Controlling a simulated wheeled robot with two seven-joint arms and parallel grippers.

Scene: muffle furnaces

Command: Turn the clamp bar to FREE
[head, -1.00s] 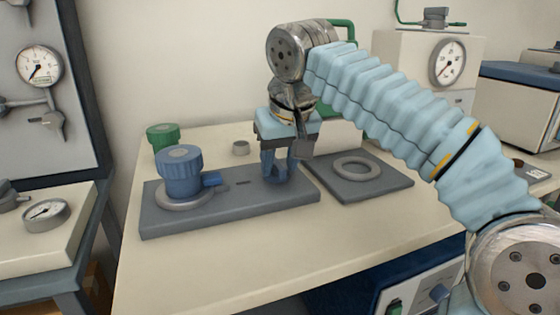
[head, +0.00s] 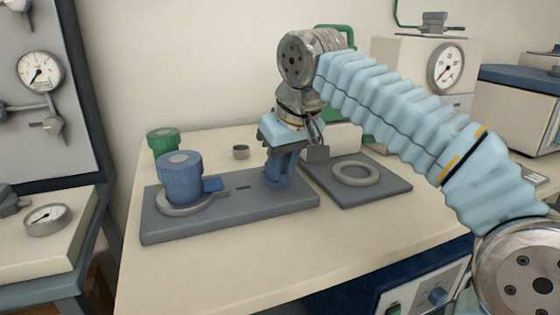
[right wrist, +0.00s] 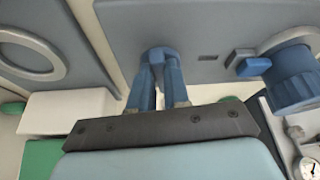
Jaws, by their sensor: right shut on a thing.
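A dark grey base plate (head: 235,212) lies on the bench, with a blue ribbed cap (head: 180,178) at its left end. A small blue tab (head: 213,184) sits beside the cap. My right gripper (head: 278,178) points down at the plate's right end and is shut on a blue part there, which I take for the clamp bar. In the right wrist view, the blue clamp bar (right wrist: 162,54) shows at the far ends of my blue fingers, which hide much of it. No FREE marking is readable. My left gripper is not in view.
A grey square plate with a ring (head: 356,173) lies right of the base plate. Gauge panels stand at left, a gauge box (head: 400,60) at back right. The bench front is clear.

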